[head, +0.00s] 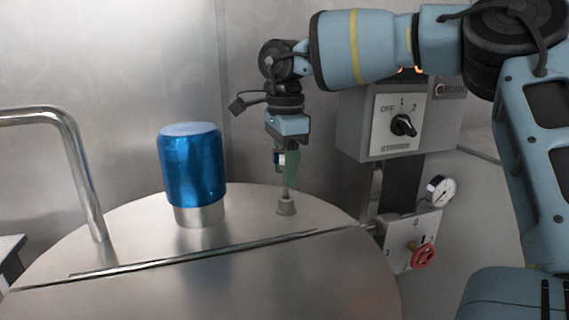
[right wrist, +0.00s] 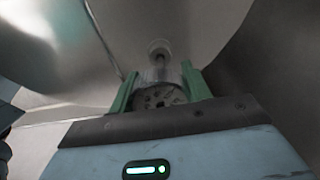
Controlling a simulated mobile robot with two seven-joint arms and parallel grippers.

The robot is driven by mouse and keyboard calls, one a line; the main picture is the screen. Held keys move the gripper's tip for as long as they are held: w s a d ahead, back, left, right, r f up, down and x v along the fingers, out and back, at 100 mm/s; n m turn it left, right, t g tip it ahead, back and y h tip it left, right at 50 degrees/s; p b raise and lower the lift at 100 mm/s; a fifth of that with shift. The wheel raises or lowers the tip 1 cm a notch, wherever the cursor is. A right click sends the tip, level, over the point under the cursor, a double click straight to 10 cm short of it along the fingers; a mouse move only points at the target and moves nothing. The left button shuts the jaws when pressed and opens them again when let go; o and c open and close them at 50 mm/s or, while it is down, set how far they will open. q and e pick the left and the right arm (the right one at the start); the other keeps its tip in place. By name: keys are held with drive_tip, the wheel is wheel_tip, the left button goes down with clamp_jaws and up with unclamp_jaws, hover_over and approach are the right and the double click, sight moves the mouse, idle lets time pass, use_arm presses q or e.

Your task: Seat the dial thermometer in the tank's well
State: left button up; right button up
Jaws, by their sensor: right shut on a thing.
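My right gripper (head: 284,165) points down over the tank (head: 240,279), its green fingers shut on the dial thermometer (head: 280,158). In the right wrist view the round thermometer head (right wrist: 160,95) sits between the two fingers. Its thin stem points down, close to upright, toward the well (head: 286,207), a short grey fitting on the tank lid. The stem's lower end meets the well's top in the head view; I cannot tell whether it is inside. The well also shows beyond the thermometer in the right wrist view (right wrist: 158,48). The dial face is mostly hidden. My left gripper is out of view.
A blue capped cylinder (head: 192,168) stands on the lid left of the well. A bent steel pipe (head: 75,150) rises at the far left.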

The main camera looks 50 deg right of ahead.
drive_tip(key=shift+f, duration=0.35)
idle(0.3)
drive_tip(key=shift+f+b, duration=0.35)
drive_tip(key=shift+f, duration=0.45)
drive_tip(key=o, duration=1.1)
